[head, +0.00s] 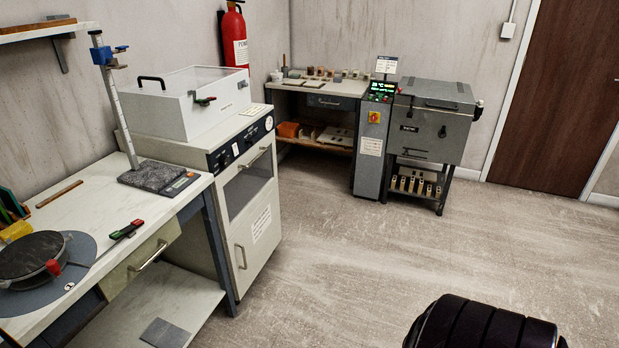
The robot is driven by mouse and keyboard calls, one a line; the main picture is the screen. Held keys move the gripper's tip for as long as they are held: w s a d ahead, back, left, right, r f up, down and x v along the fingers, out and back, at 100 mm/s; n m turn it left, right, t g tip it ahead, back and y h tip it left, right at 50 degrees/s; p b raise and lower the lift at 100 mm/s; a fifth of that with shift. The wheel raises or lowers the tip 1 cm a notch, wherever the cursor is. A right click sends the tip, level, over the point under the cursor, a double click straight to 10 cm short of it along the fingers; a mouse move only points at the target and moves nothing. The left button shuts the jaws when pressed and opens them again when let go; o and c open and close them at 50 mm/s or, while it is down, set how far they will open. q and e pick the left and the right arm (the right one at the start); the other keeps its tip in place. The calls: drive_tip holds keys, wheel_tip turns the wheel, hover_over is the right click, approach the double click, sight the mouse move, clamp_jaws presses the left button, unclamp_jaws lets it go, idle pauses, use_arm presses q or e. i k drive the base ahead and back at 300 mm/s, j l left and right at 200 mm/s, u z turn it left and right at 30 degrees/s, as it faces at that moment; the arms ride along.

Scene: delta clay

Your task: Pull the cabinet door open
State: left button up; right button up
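The white cabinet (224,212) stands left of the middle, against the wall at the end of the workbench. Its lower door (262,238) is plain white with a small printed label and looks shut. A vertical bar handle (241,257) is on the door's left side. Above it is a panel with a dark window (248,187) and a slanted bar handle (258,157), which also looks shut. Neither of my grippers is in view, so nothing is seen touching the cabinet.
A workbench (110,215) with a drawer handle (148,256) adjoins the cabinet's left side. A grey kiln (429,125) and a small table (318,88) stand at the back. The floor (370,255) right of the cabinet is clear.

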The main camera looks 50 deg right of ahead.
sight(251, 245)
drive_tip(key=z, duration=1.2)
drive_tip(key=i+l, duration=0.1)
drive_tip(key=i, duration=0.45)
